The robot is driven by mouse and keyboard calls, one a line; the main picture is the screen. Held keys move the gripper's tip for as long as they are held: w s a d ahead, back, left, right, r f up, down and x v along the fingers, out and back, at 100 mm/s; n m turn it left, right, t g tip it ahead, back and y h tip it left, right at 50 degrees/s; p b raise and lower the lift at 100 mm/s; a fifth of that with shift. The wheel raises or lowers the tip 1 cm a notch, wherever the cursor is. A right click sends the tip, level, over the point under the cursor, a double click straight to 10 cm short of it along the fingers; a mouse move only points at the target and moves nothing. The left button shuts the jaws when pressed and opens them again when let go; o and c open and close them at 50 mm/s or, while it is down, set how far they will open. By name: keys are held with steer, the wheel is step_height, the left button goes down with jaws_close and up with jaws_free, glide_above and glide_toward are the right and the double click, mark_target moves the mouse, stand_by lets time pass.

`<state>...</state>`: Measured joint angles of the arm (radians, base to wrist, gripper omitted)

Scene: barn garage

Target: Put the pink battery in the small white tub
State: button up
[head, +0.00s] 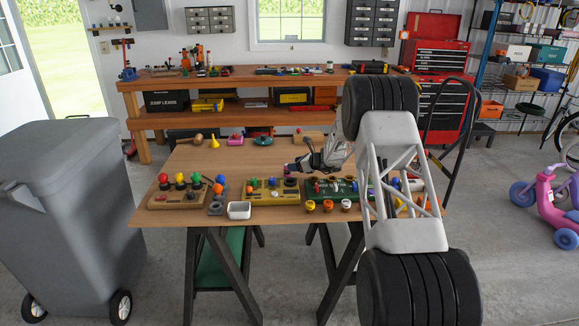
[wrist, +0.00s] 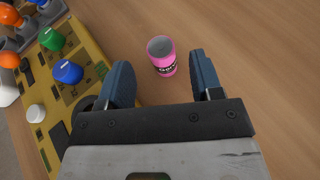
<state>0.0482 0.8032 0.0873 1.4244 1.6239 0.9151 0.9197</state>
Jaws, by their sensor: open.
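The pink battery (wrist: 163,62) stands on the wooden table in the wrist view, its grey end facing up and dark lettering on its side. My gripper (wrist: 159,76) is open and empty, its two dark blue fingers on either side of the battery's line, apart from it. In the head view, my gripper (head: 289,167) is low over the middle of the table and mostly hides the battery there. The small white tub (head: 239,210) sits at the table's front edge, left of my gripper, and looks empty.
A yellow board (wrist: 92,75) with coloured knobs lies just left of my gripper in the wrist view. In the head view, a wooden board (head: 180,194) and a green board (head: 335,189) hold more coloured pieces. Bare table lies behind and right of the battery.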

steer(key=shift+v, duration=2.6)
steer(key=s+a+r+n+g+h, duration=0.15)
steer(key=s+r+n, duration=0.25)
steer(key=s+r, duration=0.6)
steer(key=s+r+n+g+h, duration=0.15)
steer(key=s+r+n, duration=0.45)
steer(key=s, duration=0.9)
steer(key=s+a+r+n+g+h, duration=0.1)
steer(key=s+r+n+g, duration=0.15)
steer(key=s+r, duration=0.8)
steer(key=s+d+n+h, duration=0.2)
steer(key=s+n, duration=0.2)
steer(key=s, duration=1)
steer(key=s+d+f+n+h, duration=0.1)
steer(key=s+d+n+h, duration=0.2)
steer(key=s, duration=1.2)
steer(key=s+d+f+n+h, duration=0.1)
steer(key=s+n, duration=0.4)
steer(key=s, duration=1)
steer(key=shift+d+f+h, duration=0.25)
steer(key=shift+d+h, duration=0.45)
steer(key=shift+d, duration=0.05)
